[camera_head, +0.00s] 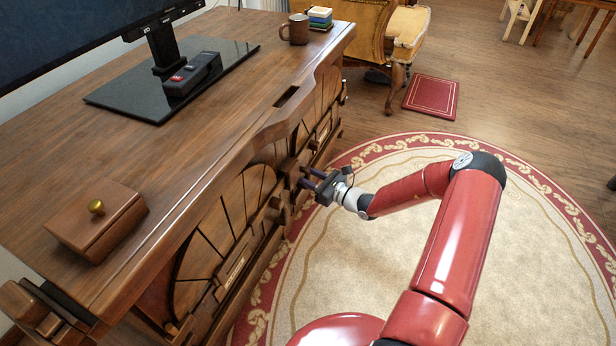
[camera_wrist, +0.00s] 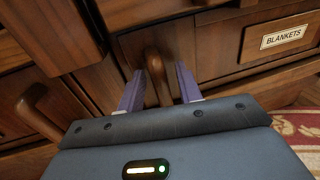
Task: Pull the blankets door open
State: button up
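The "BLANKETS" label (camera_wrist: 283,36) is on a dark wooden front, the blankets door (camera_wrist: 215,60), at the right of the wrist view. The door looks shut. A curved wooden handle (camera_wrist: 156,72) stands out left of the label. My gripper (camera_head: 309,178) is at the front of the wooden cabinet (camera_head: 215,160). In the wrist view its two purple fingers are apart, one on each side of the handle, with gaps visible on both sides. The handle's lower end is hidden behind the gripper body. The label cannot be read in the head view.
Another wooden handle (camera_wrist: 38,105) is at the left of the wrist view. A wooden box (camera_head: 98,222), a monitor stand (camera_head: 170,75) and a mug (camera_head: 295,29) stand on the cabinet top. The round rug (camera_head: 400,240) in front is clear. A yellow armchair (camera_head: 385,30) stands beyond.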

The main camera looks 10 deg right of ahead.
jog(key=shift+w+a, duration=0.2)
jog(key=shift+w, duration=0.05)
grip_shut()
